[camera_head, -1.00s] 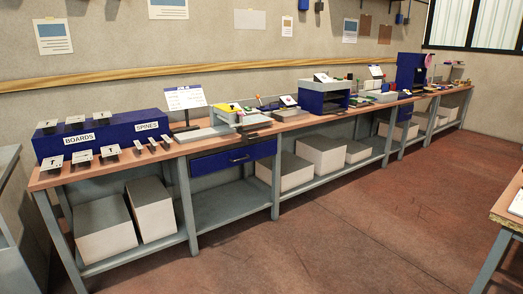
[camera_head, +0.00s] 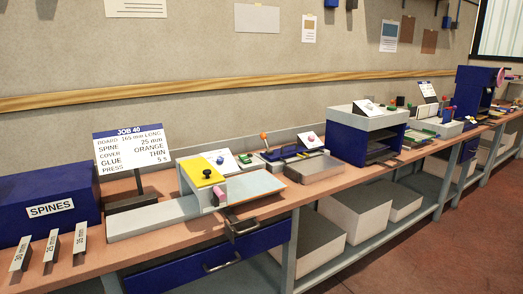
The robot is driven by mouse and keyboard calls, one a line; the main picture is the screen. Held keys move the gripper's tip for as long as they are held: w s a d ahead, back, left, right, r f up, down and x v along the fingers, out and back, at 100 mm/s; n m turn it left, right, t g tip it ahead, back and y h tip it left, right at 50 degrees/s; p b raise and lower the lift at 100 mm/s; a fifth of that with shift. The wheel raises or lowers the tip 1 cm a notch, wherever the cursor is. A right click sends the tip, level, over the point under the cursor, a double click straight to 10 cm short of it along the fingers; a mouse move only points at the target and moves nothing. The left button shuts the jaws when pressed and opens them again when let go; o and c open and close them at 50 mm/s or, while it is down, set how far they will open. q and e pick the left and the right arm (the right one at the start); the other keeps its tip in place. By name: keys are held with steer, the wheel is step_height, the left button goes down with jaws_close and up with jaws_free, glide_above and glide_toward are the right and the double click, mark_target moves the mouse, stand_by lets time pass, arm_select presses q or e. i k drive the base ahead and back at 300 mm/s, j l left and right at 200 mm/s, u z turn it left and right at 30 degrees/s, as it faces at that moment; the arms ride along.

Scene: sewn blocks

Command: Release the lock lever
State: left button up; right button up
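A grey bench device with a yellow plate (camera_head: 199,168) stands at the middle left of the bench. Farther right, an upright lever with an orange knob (camera_head: 264,136) stands beside a blue and grey fixture (camera_head: 285,153). I cannot tell which of these is the lock lever, or whether it is locked. Neither of my grippers is in view.
The wooden bench (camera_head: 130,265) runs from front left to back right. A job card (camera_head: 132,147), blue SPINES box (camera_head: 45,204), metal tray (camera_head: 314,167) and blue press-like box (camera_head: 367,137) stand on it. A drawer handle (camera_head: 221,262) is below the edge. Open floor lies at right.

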mark_target(263, 136)
steer(key=i+l, duration=0.15)
steer(key=i, duration=0.5)
steer(key=i+l+u, duration=0.35)
steer(key=i+l, duration=0.15)
steer(key=i, duration=0.15)
steer(key=i+l+u, duration=0.3)
steer(key=i+l, duration=0.3)
